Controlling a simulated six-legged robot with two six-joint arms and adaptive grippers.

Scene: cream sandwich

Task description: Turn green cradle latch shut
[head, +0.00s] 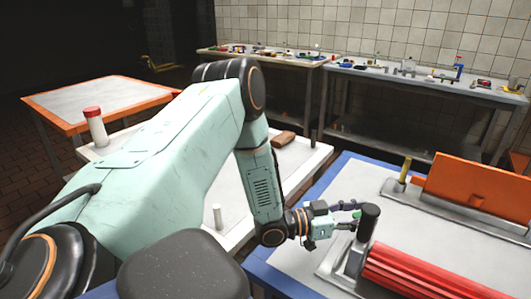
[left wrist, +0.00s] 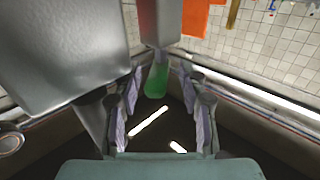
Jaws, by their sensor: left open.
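The green latch (left wrist: 157,80) shows in the left wrist view, hanging from the underside of a grey and red part (left wrist: 160,25). My left gripper (left wrist: 160,98) is open, with one finger on each side of the latch; I cannot tell whether either touches it. In the head view the same gripper (head: 347,217) reaches in beside a black upright cylinder (head: 369,217) on the metal cradle (head: 338,262), and only a small green bit shows there. A red ribbed roll (head: 425,275) lies just in front. My right gripper is not in view.
The blue-edged table (head: 290,235) also bears an orange block (head: 475,190) and a yellow post (head: 404,172) at the back. A large grey metal part (left wrist: 65,50) stands close to the gripper's left in the left wrist view. White-topped side tables stand behind.

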